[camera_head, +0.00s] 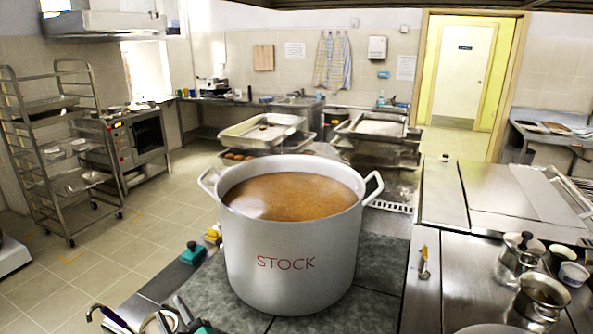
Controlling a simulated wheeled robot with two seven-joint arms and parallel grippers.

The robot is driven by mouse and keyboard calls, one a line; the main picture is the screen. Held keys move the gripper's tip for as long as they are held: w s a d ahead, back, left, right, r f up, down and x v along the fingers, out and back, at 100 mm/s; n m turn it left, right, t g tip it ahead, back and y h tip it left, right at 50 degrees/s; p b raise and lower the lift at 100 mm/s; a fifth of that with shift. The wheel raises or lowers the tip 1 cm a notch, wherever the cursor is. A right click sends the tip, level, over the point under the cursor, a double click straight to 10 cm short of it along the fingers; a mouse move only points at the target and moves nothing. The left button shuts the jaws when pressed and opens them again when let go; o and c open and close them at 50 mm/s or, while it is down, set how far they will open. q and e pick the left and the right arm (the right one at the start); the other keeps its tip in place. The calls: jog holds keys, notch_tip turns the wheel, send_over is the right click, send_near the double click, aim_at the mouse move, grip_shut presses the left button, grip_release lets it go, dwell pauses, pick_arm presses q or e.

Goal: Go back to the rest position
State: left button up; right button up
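My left gripper is hard to make out. Dark and grey parts are cut off by the bottom edge at the lower left, and I cannot tell which of them belong to it or whether it is open. My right gripper is not in view. A large pale metal stockpot (290,240) marked STOCK stands upright in the middle, on the dark grey cooking surface. It is filled with brown-orange broth (290,196), and a loop handle shows on each side. No gripper is seen touching the pot.
A metal jug (540,298) and other small vessels stand at the right on the steel counter (455,275). A teal-and-black item (193,253) lies left of the pot. A wheeled rack (60,150) stands at the far left. The tiled floor (105,255) at left is clear.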

pick_arm(q)
jog(key=s+d+r+m+t+h, duration=0.2)
jog(key=d+m+t+h, duration=0.2)
jog(key=d+m+h, duration=0.4)
jog(key=s+d+r+m+t+h, duration=0.25)
jog(key=d+m+h, duration=0.3)
jog(key=h, duration=0.45)
jog(key=s+d+f+m+g+h, duration=0.4)
jog(key=s+f+m+g+h, duration=0.15)
jog(key=f+m+g, duration=0.2)
jog(key=s+a+f+n+g+y, duration=0.2)
jog(key=s+a+f+g+y, duration=0.4)
jog(key=s+f, duration=0.25)
jog(key=s+a+f+n+g+y, duration=0.3)
jog(key=s+a+f+g+y, duration=0.15)
jog(key=s+a+f, duration=0.35)
notch_tip(320, 180, down, 28)
jog(key=s+r+g, duration=0.1)
jog(key=s+g, duration=0.1)
jog(key=s+a+f+g, duration=0.1)
jog(key=s+a+f, duration=0.1)
jog(key=s+f, duration=1.7)
jog(key=shift+s+a+f+m+h, duration=0.15)
jog(key=shift+a+f+m+h, duration=0.2)
jog(key=shift+f, duration=0.6)
